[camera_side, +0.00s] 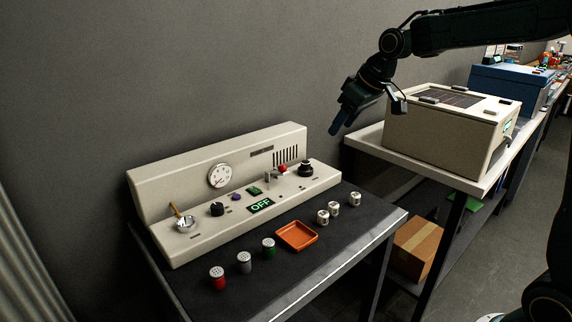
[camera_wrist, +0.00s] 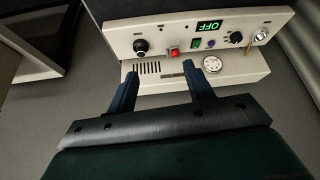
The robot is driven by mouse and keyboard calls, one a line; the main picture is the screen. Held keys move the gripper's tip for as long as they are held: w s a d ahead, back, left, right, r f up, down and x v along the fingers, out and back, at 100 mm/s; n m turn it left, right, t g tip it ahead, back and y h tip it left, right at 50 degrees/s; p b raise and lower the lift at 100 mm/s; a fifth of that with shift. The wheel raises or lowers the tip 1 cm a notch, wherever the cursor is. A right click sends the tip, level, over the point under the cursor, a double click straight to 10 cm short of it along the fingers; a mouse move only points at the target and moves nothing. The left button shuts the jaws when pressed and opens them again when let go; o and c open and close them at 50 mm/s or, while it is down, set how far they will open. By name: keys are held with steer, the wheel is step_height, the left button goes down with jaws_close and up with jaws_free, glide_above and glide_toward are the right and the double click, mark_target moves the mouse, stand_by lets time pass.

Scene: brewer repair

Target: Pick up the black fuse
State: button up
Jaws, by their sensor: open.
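I cannot make out for sure which part is the black fuse. A short black cylinder with a pale ring (camera_side: 306,168) stands at the right end of the cream brewer's panel (camera_side: 190,240); it also shows at the left of the panel in the wrist view (camera_wrist: 140,46). A smaller black knob (camera_side: 217,209) sits toward the panel's left end. My gripper (camera_side: 343,120) is open and empty, high above and right of the brewer, fingers pointing down-left. In the wrist view its two fingers (camera_wrist: 164,80) are apart, with the brewer beyond them upside down.
Red (camera_side: 217,279), grey (camera_side: 244,263) and green (camera_side: 268,249) shakers, an orange tray (camera_side: 297,236) and three small silver cylinders (camera_side: 333,208) stand on the dark table. A cream box machine (camera_side: 440,137) stands on the bench at right. The brewer's tall back panel (camera_side: 160,190) rises by the wall.

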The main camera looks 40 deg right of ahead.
steer(key=w+d+f, duration=0.6)
steer(key=w, duration=0.3)
steer(key=shift+d, duration=0.25)
steer(key=shift+w, duration=0.1)
glide_above(306, 162)
steer(key=s, duration=0.3)
steer(key=shift+s+d+f, duration=0.1)
steer(key=shift+d+f, duration=0.05)
steer(key=shift+f, duration=1.1)
steer(key=shift+w+d+f, duration=0.1)
steer(key=shift+d+f, duration=0.05)
steer(key=shift+f, duration=1.1)
steer(key=shift+s+d+f, duration=0.1)
steer(key=shift+d+f, duration=0.05)
steer(key=shift+f, duration=1.1)
steer(key=shift+f, duration=0.1)
steer(key=shift+x, duration=2.5)
steer(key=shift+a, duration=0.2)
steer(key=c, duration=1.1)
